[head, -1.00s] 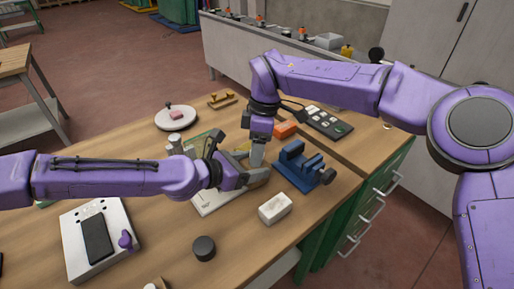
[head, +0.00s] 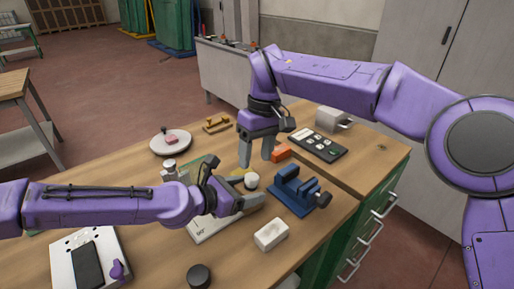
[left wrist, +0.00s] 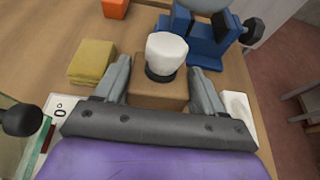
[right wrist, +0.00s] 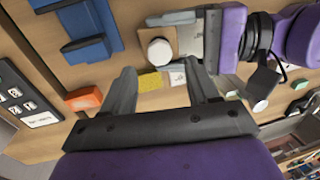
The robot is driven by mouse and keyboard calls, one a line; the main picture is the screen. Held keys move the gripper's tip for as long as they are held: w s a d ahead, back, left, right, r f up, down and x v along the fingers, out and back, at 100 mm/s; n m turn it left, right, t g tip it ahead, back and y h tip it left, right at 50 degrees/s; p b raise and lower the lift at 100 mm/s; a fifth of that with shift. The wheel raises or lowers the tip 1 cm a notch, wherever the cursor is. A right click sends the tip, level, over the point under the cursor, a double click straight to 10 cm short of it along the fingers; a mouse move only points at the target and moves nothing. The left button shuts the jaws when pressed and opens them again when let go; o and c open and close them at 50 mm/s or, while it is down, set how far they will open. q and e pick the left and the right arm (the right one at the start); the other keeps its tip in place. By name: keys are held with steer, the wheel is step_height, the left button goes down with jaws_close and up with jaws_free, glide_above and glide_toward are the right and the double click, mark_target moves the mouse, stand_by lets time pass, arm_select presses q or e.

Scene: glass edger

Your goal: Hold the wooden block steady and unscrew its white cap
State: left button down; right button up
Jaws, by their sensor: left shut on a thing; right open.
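The wooden block (left wrist: 158,94) is a brown cube on the bench, with the white cap (left wrist: 167,52) on top above a dark ring. The cap also shows in the head view (head: 251,181) and the right wrist view (right wrist: 160,52). My left gripper (head: 254,203) is shut on the block, one finger on each side in the left wrist view (left wrist: 160,82). My right gripper (head: 258,162) is open and empty, pointing down above and behind the block, apart from the cap. Its fingers show spread in the right wrist view (right wrist: 162,85).
A blue vise (head: 296,190) stands right of the block. A yellow sponge (left wrist: 91,62) and an orange block (head: 281,152) lie near it. A white block (head: 271,234) and a dark round piece (head: 199,275) are in front. A black keypad (head: 318,145) is behind.

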mark_target(252, 177)
steer(key=f, duration=0.4)
steer(key=a+f, duration=0.1)
steer(key=f, duration=0.1)
steer(key=shift+s+f, duration=0.3)
steer(key=c, duration=1.1)
steer(key=n, duration=0.6)
steer(key=shift+n, duration=0.4)
steer(key=o, duration=1.2)
steer(key=shift+a, duration=0.1)
